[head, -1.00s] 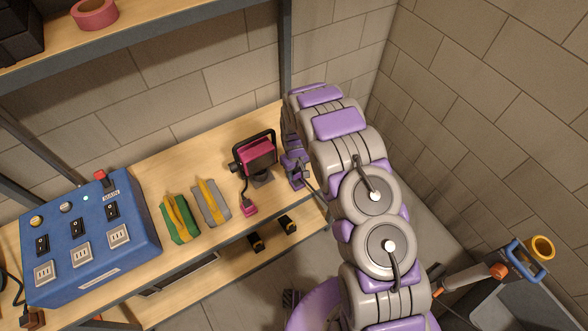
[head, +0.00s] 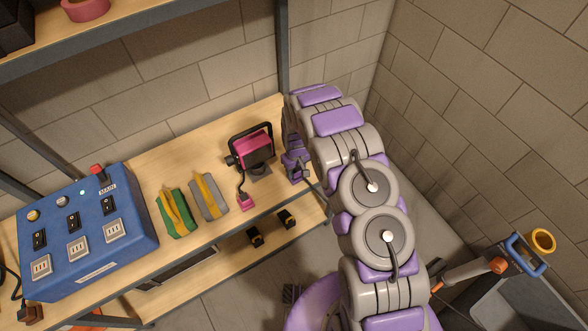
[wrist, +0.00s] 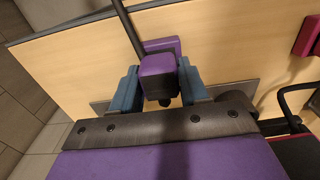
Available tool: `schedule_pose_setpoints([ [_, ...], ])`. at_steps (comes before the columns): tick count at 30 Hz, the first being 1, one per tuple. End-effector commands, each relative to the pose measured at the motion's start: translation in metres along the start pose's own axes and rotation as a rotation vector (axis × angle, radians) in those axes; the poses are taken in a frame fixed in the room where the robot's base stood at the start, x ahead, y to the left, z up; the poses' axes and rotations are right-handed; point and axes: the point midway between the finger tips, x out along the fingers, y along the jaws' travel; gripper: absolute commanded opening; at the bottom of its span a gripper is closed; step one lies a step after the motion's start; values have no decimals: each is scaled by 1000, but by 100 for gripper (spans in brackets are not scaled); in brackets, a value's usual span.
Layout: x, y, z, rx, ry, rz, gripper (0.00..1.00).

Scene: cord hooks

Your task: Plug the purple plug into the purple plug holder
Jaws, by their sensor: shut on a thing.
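In the wrist view, the two blue fingers of my gripper (wrist: 160,85) are shut on the purple plug (wrist: 158,70), one finger on each side. A dark cord runs up from the plug area toward the top of the view. Another purple block (wrist: 172,45) shows just behind the plug; I cannot tell whether it is the purple plug holder or part of the plug. In the head view, a small purple piece (head: 296,166) shows at the end of my arm by the shelf's right end. My fingers are too small to make out there.
A pink work lamp (head: 253,147) with a pink plug (head: 246,202) stands left of my gripper. Grey-yellow (head: 209,196) and green-yellow (head: 176,212) items and a blue socket box (head: 85,235) are farther left. A brick wall (head: 200,80) rises behind the shelf.

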Motion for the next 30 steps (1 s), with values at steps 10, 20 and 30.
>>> schedule_pose_setpoints([
  [10, 0, -4, -3, -1, -1, 3, 0],
  [20, 0, -5, -2, 0, -1, 1, 0],
  [30, 1, -7, -4, -1, -1, 3, 0],
])
